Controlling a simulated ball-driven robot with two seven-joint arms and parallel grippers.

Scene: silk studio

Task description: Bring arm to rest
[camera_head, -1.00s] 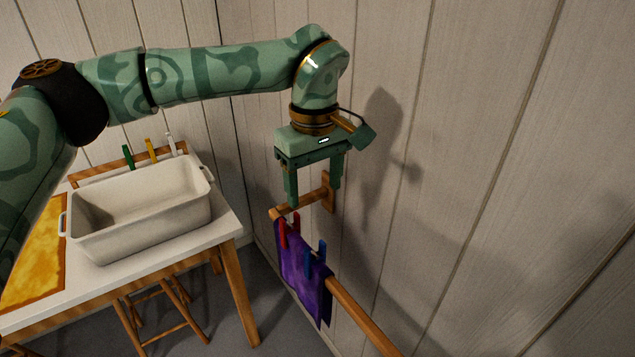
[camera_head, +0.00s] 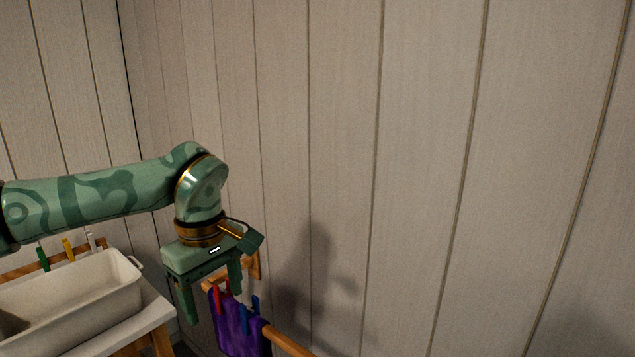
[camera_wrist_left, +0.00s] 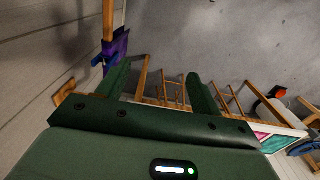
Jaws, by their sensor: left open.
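My left arm comes in from the left in the head view. Its green gripper (camera_head: 213,288) is open and empty, pointing down near the wall, in front of the wooden rail's end. In the left wrist view the two fingers (camera_wrist_left: 160,80) stand apart with nothing between them. A purple cloth (camera_head: 238,330) hangs on the wooden rail (camera_head: 287,343), held by a red clip (camera_head: 217,299) and a blue clip (camera_head: 243,318). The cloth also shows in the left wrist view (camera_wrist_left: 118,45), beside the left finger. My right gripper is not in view.
A white basin (camera_head: 90,295) stands on a table (camera_head: 150,312) at the lower left. Green, yellow and white clips (camera_head: 68,250) sit on a wooden strip behind it. The plank wall (camera_head: 420,150) fills the right side. Wooden stools (camera_wrist_left: 172,90) stand on the grey floor.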

